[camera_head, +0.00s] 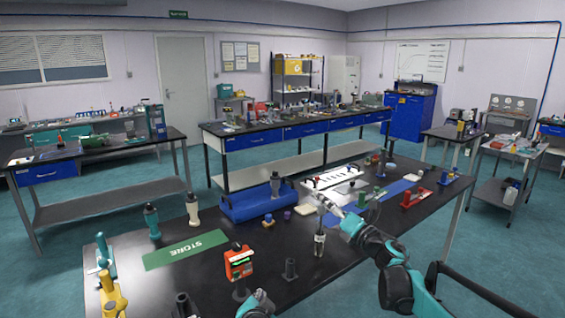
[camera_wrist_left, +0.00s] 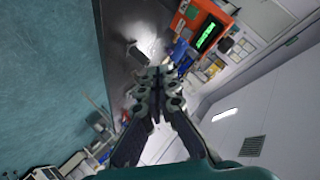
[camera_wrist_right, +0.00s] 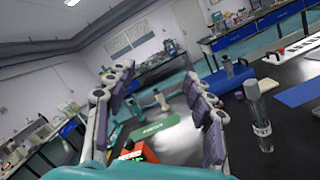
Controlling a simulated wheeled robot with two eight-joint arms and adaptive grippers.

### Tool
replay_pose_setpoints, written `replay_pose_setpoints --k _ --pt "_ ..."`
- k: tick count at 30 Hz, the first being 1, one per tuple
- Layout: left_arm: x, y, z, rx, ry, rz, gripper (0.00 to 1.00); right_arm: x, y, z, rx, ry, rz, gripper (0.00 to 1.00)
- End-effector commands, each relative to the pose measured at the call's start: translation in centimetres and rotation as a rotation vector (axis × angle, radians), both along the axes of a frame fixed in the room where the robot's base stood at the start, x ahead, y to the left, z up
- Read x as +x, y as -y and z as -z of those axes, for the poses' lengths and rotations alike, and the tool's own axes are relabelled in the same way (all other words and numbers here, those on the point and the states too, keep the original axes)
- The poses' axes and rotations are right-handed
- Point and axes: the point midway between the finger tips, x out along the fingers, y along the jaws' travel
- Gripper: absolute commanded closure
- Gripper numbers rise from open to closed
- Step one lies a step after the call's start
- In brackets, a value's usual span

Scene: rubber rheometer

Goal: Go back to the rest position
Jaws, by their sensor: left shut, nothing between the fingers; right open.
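My right gripper (camera_head: 324,202) reaches over the table from the lower right in the head view. In the right wrist view its two fingers (camera_wrist_right: 158,82) are spread wide with nothing between them. My left gripper (camera_wrist_left: 156,92) shows in the left wrist view with its fingers together and empty. In the head view only a piece of my left arm shows at the bottom edge; its fingers cannot be made out there. An orange device with a green display (camera_head: 238,262) stands close by; it also shows in the left wrist view (camera_wrist_left: 209,34).
The vial stands right of my right fingers in the right wrist view (camera_wrist_right: 259,118).

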Motion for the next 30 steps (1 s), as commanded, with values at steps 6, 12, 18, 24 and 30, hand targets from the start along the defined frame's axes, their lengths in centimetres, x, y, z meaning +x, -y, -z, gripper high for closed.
replay_pose_setpoints --k 6,12,18,24,30 --pt "-6.2 -6.2 -0.6 -0.149 -0.135 -0.157 1.00 -6.4 6.7 -4.3 0.648 -0.253 0.322 0.47" --pt "-12.7 -9.8 0.0 -0.291 -0.256 -0.281 1.00 -16.0 11.1 1.7 1.260 -0.539 0.587 0.47" --pt "-18.9 -11.5 1.4 -0.429 -0.361 -0.381 1.00 -27.7 10.3 12.6 1.783 -0.850 0.852 0.47" --pt "-23.0 -11.8 2.5 -0.527 -0.430 -0.438 1.00 -36.9 6.9 20.5 2.085 -1.090 1.075 0.47" --pt "-24.6 -11.7 3.0 -0.567 -0.458 -0.458 1.00 -40.9 5.0 23.6 2.189 -1.196 1.185 0.47"
